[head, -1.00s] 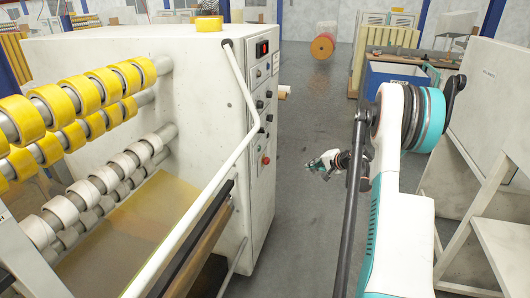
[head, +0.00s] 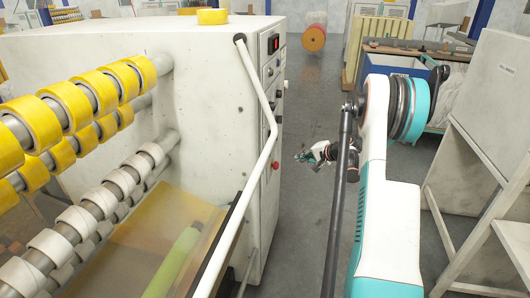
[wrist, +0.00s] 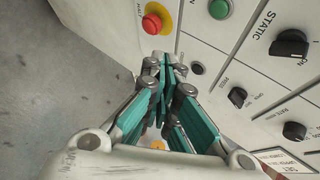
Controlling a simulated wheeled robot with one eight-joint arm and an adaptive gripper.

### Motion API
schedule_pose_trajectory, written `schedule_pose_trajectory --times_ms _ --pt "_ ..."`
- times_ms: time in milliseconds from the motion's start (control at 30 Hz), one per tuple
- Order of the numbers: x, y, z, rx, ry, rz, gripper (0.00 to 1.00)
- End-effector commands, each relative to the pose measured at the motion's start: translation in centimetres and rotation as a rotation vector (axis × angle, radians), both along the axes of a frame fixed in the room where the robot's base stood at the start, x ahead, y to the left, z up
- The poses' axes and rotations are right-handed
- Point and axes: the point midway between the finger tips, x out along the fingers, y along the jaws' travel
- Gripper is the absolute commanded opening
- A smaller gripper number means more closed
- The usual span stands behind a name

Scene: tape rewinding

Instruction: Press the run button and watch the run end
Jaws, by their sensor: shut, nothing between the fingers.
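The machine's control panel (head: 268,110) is on the right side of the white machine. In the wrist view, a green button (wrist: 219,9) is at the top, and a red mushroom button (wrist: 152,24) on a yellow collar marked "HALT" is to its left. Several black knobs (wrist: 290,43) are at the right. I cannot read a label for the green button. My gripper (wrist: 166,66) is shut and empty, its teal fingers together before the panel, below the red button in the picture. In the head view my gripper (head: 300,156) is right of the panel, apart from it.
A white slanted rail (head: 262,100) runs along the machine's near edge. Yellow tape rolls (head: 68,103) sit on bars at left. A blue bin (head: 385,60) and white frame (head: 490,150) stand at right. Grey floor (head: 300,220) lies open between.

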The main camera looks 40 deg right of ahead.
Motion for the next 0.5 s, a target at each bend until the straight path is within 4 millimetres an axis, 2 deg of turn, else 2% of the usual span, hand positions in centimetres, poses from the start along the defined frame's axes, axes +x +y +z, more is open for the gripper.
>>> schedule_pose_trajectory --times_ms 333,500 --pt "0.1 0.1 0.0 0.0 0.0 0.0 0.0" --pt "1.1 1.0 0.0 0.001 0.0 0.003 0.0"
